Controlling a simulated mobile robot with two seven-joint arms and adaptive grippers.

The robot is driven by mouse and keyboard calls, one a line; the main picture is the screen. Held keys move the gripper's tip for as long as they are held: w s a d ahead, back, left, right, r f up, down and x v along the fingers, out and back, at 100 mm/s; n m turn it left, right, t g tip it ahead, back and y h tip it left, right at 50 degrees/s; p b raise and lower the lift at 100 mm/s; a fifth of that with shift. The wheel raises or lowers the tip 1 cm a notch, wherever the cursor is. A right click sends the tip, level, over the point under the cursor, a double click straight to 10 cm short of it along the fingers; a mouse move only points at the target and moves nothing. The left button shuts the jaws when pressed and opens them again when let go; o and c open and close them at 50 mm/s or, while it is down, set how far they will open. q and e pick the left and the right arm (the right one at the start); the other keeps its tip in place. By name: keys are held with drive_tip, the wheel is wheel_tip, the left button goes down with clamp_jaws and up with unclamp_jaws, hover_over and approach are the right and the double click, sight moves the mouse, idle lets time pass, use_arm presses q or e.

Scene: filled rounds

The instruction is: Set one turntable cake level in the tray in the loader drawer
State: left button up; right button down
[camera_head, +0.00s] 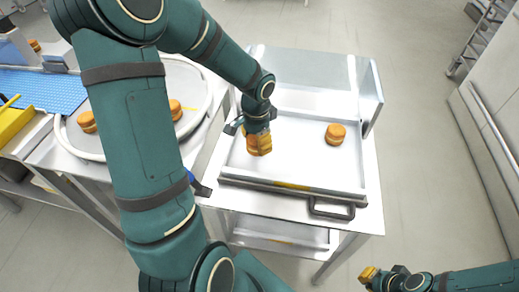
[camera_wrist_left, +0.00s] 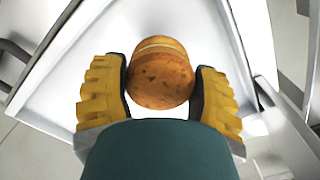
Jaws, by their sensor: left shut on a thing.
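My left gripper (camera_head: 258,143) is shut on an orange-brown round cake (camera_wrist_left: 160,72) with a pale filling band. In the left wrist view the cake sits between the yellow finger pads. The head view shows little of it beside the fingers, over the left part of the white tray (camera_head: 300,180). I cannot tell whether it touches the tray floor. Another cake (camera_head: 335,134) lies at the tray's right side. Two cakes (camera_head: 87,121) (camera_head: 175,108) lie on the turntable (camera_head: 98,156) at left, partly behind my left arm. My right gripper (camera_head: 368,274) is at bottom right, its jaws unclear.
The tray is in the pulled-out loader drawer, with a dark handle (camera_head: 332,210) at its front. A clear cover (camera_head: 365,90) stands at the back. A blue mat (camera_head: 40,90) and a yellow bin (camera_head: 14,122) are at far left. Tray floor between the two cakes is bare.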

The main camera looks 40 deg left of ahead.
sight(257, 148)
use_arm(q)
drive_tip(key=shift+f+b, duration=0.5)
drive_tip(key=shift+f, duration=1.35)
drive_tip(key=shift+f, duration=0.15)
drive_tip(key=o, duration=0.8)
drive_tip(key=shift+r, duration=0.2)
wheel_tip(257, 148, up, 12)
drive_tip(key=p, duration=0.3)
drive_tip(key=shift+w, duration=0.1)
